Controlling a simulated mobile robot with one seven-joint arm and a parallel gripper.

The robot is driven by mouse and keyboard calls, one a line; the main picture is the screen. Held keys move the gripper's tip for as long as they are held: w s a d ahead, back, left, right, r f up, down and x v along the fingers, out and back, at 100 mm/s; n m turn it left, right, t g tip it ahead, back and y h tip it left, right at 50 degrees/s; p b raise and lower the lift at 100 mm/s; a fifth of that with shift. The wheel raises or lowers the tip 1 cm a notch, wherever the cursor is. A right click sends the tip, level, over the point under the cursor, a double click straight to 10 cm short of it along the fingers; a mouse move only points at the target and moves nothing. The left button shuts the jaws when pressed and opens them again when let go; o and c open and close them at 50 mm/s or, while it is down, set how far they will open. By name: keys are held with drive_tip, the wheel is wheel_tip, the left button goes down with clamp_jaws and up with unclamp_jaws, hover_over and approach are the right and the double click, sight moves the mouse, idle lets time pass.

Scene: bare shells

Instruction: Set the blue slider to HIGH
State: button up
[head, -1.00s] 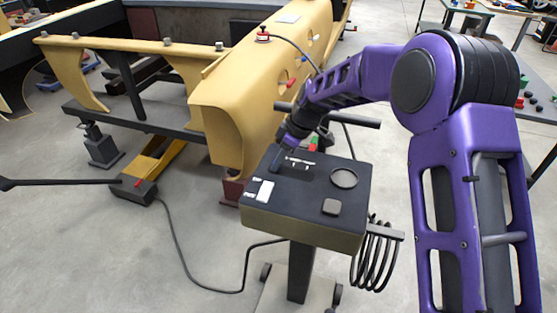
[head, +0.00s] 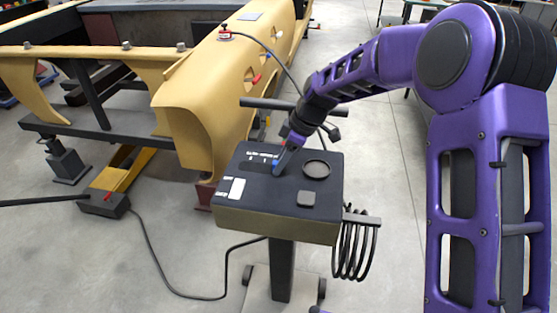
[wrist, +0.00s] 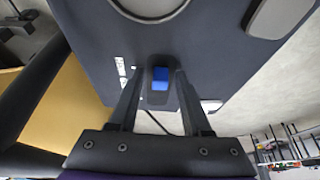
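The blue slider (wrist: 160,78) sits in a short dark slot on the top of the control box (head: 255,190). In the wrist view it lies between the two fingertips of my gripper (wrist: 157,76), with a gap on each side. My gripper is open and its fingers straddle the slider. In the head view my gripper (head: 281,164) points down at the back part of the box top, and the slider (head: 275,162) is partly hidden by the fingers. Small white labels (wrist: 121,68) run beside the slot; I cannot read them.
The box top also has a round dark ring (head: 316,169), a grey square button (head: 306,199) and a white plate (head: 237,188). A coiled cable (head: 355,245) hangs at its right side. A yellow shell (head: 205,105) stands close behind on the left.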

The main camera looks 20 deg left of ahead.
drive_tip(key=shift+a, duration=0.15)
drive_tip(key=shift+r, duration=0.1)
drive_tip(key=shift+r, duration=0.3)
drive_tip(key=p+v, duration=0.1)
drive_tip(key=v, duration=1.5)
drive_tip(key=shift+d+r, duration=0.3)
drive_tip(key=shift+d, duration=0.05)
